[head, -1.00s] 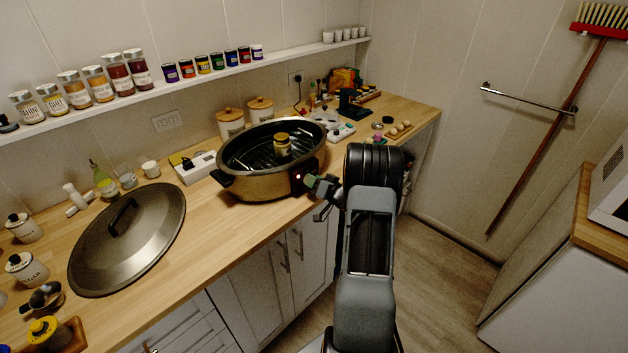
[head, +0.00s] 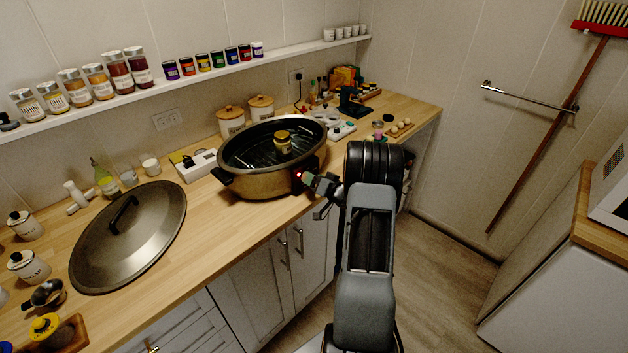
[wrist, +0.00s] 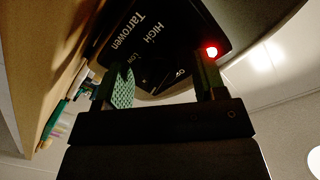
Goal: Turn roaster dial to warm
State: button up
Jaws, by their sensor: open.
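The roaster (head: 262,185) is an oval, bronze-coloured pan with a dark interior, standing open on the wooden counter. Its black control panel (wrist: 150,22) reads "Tarrowen", "HIGH", "Low" and an off mark in the wrist view. A red light (wrist: 211,51) glows at the panel's right side; it also shows in the head view (head: 299,175). My gripper (wrist: 165,82) is open at the panel, one finger on each side of its lower part. It also shows in the head view (head: 314,183). The dark dial cannot be clearly told from the panel; its setting and any finger contact are unclear.
A jar with a yellowish lid (head: 282,143) sits in the roaster. The large metal lid (head: 145,240) lies on the counter to the left. Floor to the right of my arm is clear.

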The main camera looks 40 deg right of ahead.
jog(key=s+d+r+b, duration=0.1)
jog(key=s+d+b, duration=0.1)
jog(key=s, duration=1.1)
jog(key=shift+s, duration=0.3)
jog(key=shift+d, duration=0.1)
jog(key=s+d+f+m+g+h, duration=0.1)
jog(key=s+d+f+g+h, duration=0.3)
jog(key=d+f+g+h, duration=0.35)
jog(key=s+a+r+n+g+y, duration=0.1)
jog(key=a+r, duration=0.4)
jog(key=a, duration=0.7)
jog(key=s+a+r+n+g+y, duration=0.2)
jog(key=a+r, duration=0.4)
jog(key=a, duration=0.6)
jog(key=s+a+r+n+g+y, duration=0.2)
jog(key=a+r, duration=0.4)
jog(key=a, duration=0.6)
jog(key=s+n, duration=0.1)
jog(key=s, duration=0.1)
jog(key=shift+s+a+r, duration=0.15)
jog(key=shift+s+a, duration=0.1)
jog(key=shift+s, duration=0.05)
